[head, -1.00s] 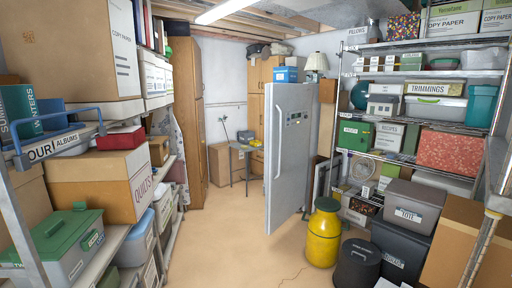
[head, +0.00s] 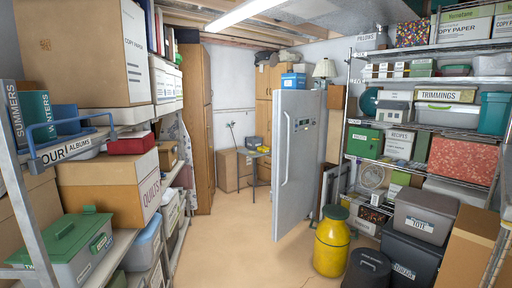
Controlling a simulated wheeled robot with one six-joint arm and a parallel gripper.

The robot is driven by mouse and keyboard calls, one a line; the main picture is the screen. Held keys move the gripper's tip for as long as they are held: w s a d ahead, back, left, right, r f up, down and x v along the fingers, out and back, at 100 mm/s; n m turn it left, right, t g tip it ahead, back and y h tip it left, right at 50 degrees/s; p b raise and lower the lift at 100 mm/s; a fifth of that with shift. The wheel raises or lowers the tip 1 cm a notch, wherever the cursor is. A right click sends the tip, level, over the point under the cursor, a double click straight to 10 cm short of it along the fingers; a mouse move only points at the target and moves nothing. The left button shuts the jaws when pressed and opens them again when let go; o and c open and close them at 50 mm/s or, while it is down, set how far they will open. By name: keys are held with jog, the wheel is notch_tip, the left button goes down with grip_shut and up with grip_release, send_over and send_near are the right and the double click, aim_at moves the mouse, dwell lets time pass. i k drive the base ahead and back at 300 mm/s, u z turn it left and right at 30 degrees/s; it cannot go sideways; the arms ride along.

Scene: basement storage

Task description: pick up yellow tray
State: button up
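I see no yellow tray in the head view. The only large yellow thing is a rounded canister (head: 332,246) with a dark green lid, upright on the floor right of the middle. My gripper is not in view.
A grey upright appliance (head: 296,165) stands in the middle, left of the right-hand shelves (head: 410,128). Loaded shelves line the left, with a grey box with a green lid (head: 75,250). A small table (head: 258,155) stands at the back. Bare floor (head: 225,240) runs down the middle.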

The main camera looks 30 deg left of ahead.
aim_at(262, 150)
jog(key=k, duration=1)
jog(key=u, duration=1.1)
jog(key=i, duration=7.45)
jog(key=z, duration=1.4)
jog(key=i, duration=0.55)
jog(key=u, duration=0.05)
